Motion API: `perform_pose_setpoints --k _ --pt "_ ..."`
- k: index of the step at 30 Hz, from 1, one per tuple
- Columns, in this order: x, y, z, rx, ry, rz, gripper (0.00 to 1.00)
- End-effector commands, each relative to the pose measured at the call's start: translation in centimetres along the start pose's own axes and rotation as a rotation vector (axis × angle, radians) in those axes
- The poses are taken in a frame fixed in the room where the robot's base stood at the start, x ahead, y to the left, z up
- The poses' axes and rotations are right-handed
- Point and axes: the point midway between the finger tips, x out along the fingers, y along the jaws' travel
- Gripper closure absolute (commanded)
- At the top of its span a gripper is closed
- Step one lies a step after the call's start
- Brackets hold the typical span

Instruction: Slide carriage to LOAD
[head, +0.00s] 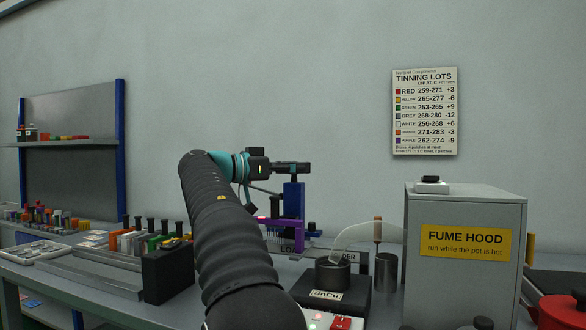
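A blue upright block (293,198) with a purple bracket (284,228) below it stands behind the solder pot, and this seems to be the carriage. A row of thin pale pins hangs under the bracket. A plate lettered "LO…" (289,248) shows beneath it, partly hidden. A sign ending in "DER" (350,257) stands to its right. My gripper (292,168) is at the end of my dark, teal-jointed arm, level with the top of the blue block. Its fingers are not clear, so I cannot tell whether it touches the block.
The solder pot (332,274) sits on a black base marked SnCu, with a clear curved shield beside it. A grey fume hood (464,265) stands at right. Racks of coloured blocks (150,240) and a black box (168,272) are at left. A lot chart (425,110) hangs on the wall.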

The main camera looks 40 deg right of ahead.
Motion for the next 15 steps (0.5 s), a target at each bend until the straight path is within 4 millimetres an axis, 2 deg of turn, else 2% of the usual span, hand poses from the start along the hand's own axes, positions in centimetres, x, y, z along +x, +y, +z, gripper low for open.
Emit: perform_pose_setpoints --k 8,11,15 --pt "-0.9 -0.1 0.0 0.0 0.0 -0.004 0.42" --pt "-2.3 -0.1 0.0 0.0 0.0 -0.006 0.42" --pt "-5.1 -0.1 0.0 0.001 0.001 -0.007 0.42"
